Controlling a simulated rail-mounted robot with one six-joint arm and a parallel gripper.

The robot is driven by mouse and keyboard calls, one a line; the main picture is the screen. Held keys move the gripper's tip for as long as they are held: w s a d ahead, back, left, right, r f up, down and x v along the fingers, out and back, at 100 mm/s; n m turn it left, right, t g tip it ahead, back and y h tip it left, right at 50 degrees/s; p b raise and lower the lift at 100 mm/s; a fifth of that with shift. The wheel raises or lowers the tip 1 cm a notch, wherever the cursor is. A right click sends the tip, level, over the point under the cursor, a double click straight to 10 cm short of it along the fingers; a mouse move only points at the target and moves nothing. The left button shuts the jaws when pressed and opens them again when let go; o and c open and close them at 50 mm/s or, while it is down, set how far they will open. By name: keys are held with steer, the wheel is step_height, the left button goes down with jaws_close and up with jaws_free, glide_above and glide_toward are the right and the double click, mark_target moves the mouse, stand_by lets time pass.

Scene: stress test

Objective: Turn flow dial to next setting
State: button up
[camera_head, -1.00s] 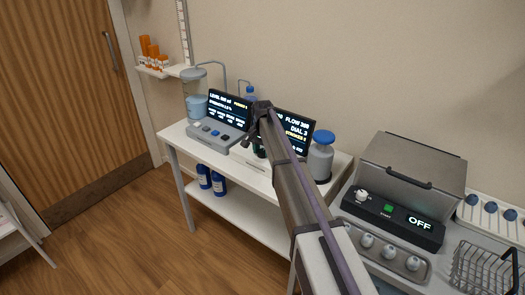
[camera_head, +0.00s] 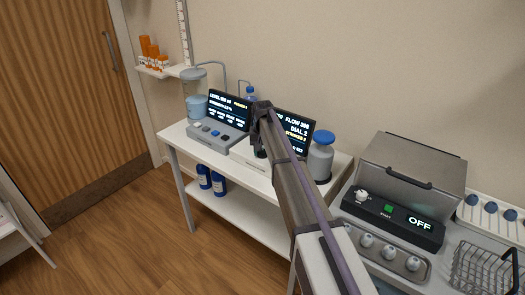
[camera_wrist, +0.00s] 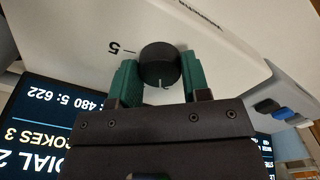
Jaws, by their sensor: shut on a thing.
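The black round flow dial (camera_wrist: 158,62) with a white pointer mark sits on a pale panel in the wrist view. My gripper (camera_wrist: 158,78) has its two green fingers on either side of the dial, shut on it. A printed 5 with a tick line is beside the dial. The dark display (camera_wrist: 45,125) shows in part behind the gripper and seems to read "DIAL 2". In the head view the display (camera_head: 298,128) stands on the white bench, and my arm hides the dial and most of the gripper.
A second display console (camera_head: 225,115) with buttons stands to the left. A grey bottle with a blue cap (camera_head: 321,158) is close on the right. A lidded device (camera_head: 410,180) showing OFF and a wire basket (camera_head: 485,270) are further right.

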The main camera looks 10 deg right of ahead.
mark_target(263, 151)
steer(key=n, duration=0.5)
steer(key=shift+n, duration=2.6)
steer(key=o, duration=0.9)
step_height(263, 151, up, 11)
steer(key=p, duration=1)
steer(key=shift+p, duration=0.4)
steer(key=shift+f, duration=0.1)
